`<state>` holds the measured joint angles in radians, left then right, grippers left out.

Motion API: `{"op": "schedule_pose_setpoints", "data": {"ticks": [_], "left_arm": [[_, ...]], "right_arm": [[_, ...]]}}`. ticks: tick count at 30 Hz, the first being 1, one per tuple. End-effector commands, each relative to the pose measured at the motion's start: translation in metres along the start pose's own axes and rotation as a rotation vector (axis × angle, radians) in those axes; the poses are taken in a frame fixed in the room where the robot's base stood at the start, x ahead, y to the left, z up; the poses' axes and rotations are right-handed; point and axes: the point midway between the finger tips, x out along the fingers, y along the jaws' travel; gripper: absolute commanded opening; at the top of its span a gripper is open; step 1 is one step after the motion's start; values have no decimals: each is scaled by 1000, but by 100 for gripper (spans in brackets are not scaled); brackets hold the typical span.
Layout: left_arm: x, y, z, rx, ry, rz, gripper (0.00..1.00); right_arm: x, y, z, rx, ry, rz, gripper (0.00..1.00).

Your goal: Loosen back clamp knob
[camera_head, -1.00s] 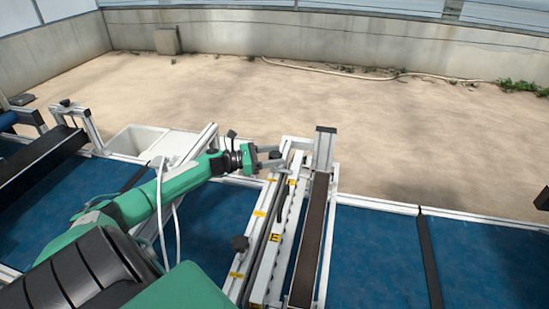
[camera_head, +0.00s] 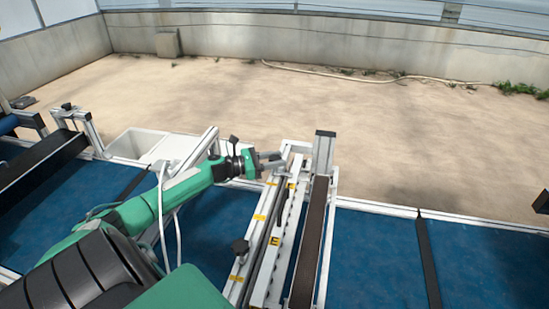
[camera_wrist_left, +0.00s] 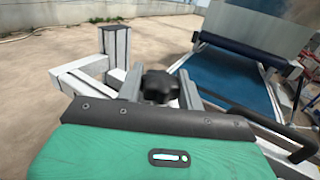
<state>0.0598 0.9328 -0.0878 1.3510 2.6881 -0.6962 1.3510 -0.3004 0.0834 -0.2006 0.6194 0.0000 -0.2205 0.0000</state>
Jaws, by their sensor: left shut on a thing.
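The back clamp knob (camera_wrist_left: 160,87) is black and lobed, and shows in the left wrist view between the two grey fingers of my left gripper (camera_wrist_left: 160,90). The fingers are shut on its sides. In the head view my left gripper (camera_head: 274,161) reaches in from the left to the far end of the seeder's metal frame (camera_head: 257,245); the back knob is hardly visible there. A second black knob (camera_head: 240,246) sits nearer on the same frame, apart from the gripper. My right gripper is not in view.
A dark bar (camera_head: 310,240) runs along the right of the frame, with an upright post (camera_head: 324,150) at its far end. A blue conveyor belt (camera_head: 385,260) lies to the right. A white bin (camera_head: 135,143) stands behind left. Bare ground lies beyond.

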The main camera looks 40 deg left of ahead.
Motion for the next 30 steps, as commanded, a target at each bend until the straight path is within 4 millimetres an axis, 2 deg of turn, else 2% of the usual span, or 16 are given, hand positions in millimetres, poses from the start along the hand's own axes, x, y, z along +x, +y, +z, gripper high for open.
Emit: {"op": "schedule_pose_setpoints", "data": {"ticks": [1,13,18,30], "left_arm": [[0,-1,4,-4,-2,24,14],[0,-2,5,-7,-4,355,14],[1,-2,4,-5,-5,516,14],[1,-1,2,-1,-5,836,14]], "right_arm": [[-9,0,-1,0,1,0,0],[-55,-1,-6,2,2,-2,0],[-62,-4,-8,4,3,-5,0],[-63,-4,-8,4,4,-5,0]]}}
